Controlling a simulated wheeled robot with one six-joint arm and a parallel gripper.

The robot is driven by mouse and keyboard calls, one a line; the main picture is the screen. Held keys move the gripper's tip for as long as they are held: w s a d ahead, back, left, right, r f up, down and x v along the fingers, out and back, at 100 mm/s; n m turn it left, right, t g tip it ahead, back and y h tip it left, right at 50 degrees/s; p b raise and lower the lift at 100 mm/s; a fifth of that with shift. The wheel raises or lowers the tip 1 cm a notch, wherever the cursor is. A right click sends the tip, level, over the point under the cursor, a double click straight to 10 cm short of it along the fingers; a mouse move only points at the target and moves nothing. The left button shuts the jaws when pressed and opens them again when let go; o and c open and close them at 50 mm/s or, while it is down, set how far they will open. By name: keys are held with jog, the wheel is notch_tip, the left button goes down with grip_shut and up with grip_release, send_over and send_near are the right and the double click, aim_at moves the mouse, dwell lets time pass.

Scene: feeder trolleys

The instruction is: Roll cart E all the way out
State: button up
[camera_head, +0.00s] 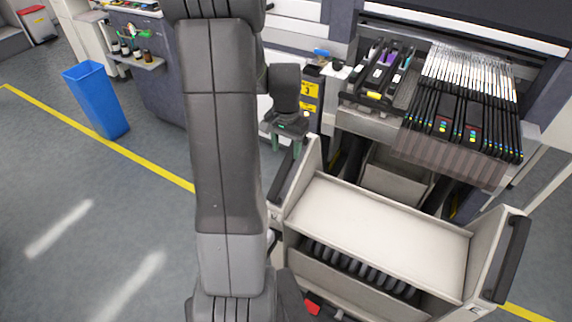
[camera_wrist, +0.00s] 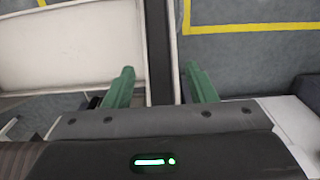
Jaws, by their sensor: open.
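A pale cart (camera_head: 380,215) with a flat tray top and black side handles stands in front of the machine. No letter can be read on it, so I cannot tell whether it is cart E. My gripper (camera_head: 288,144) is open with green fingers, pointing down at the far end of the cart's left handle (camera_head: 292,172). In the wrist view, the dark handle bar (camera_wrist: 158,40) runs between the spread fingers of my gripper (camera_wrist: 159,72), with gaps on both sides. The fingers' height relative to the bar is unclear.
The machine's feeder bank (camera_head: 465,100) rises behind the cart. A blue bin (camera_head: 97,100) stands at the left. A yellow floor line (camera_head: 110,145) crosses the grey floor, which is clear at lower left. A lower shelf of dark rollers (camera_head: 360,270) shows in the cart.

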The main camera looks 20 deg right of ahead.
aim_at(286, 164)
notch_tip(286, 164, down, 7)
jog(key=shift+s+f, duration=0.1)
jog(key=shift+s, duration=0.05)
grip_shut()
dwell(0.4)
